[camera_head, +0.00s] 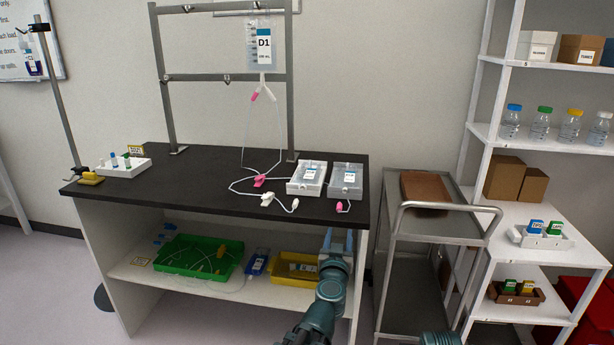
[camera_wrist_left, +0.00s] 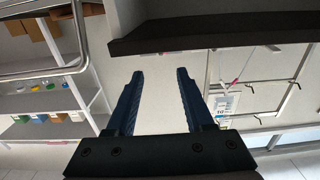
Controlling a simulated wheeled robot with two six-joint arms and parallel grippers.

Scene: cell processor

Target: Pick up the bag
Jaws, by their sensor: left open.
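A clear bag labelled D1 (camera_head: 264,45) hangs from the upper bar of the metal rack, with tubing running from it to the black bench top. Two more labelled bags lie in trays on the bench, one in a white tray (camera_head: 291,188) and one in a grey tray (camera_head: 334,193). My left gripper (camera_head: 338,238) is at the bench's front edge, below the trays, fingers pointing up. In the left wrist view it (camera_wrist_left: 160,73) is open and empty; a labelled bag (camera_wrist_left: 224,104) shows beyond it to the right. My right gripper is out of view.
The black bench (camera_head: 220,190) overhangs a lower shelf with a green tray (camera_head: 170,264) and a yellow tray (camera_head: 283,272). A metal cart (camera_head: 420,232) stands right of the bench, beside white shelving (camera_head: 560,200). A pink clamp (camera_head: 260,181) lies on the bench.

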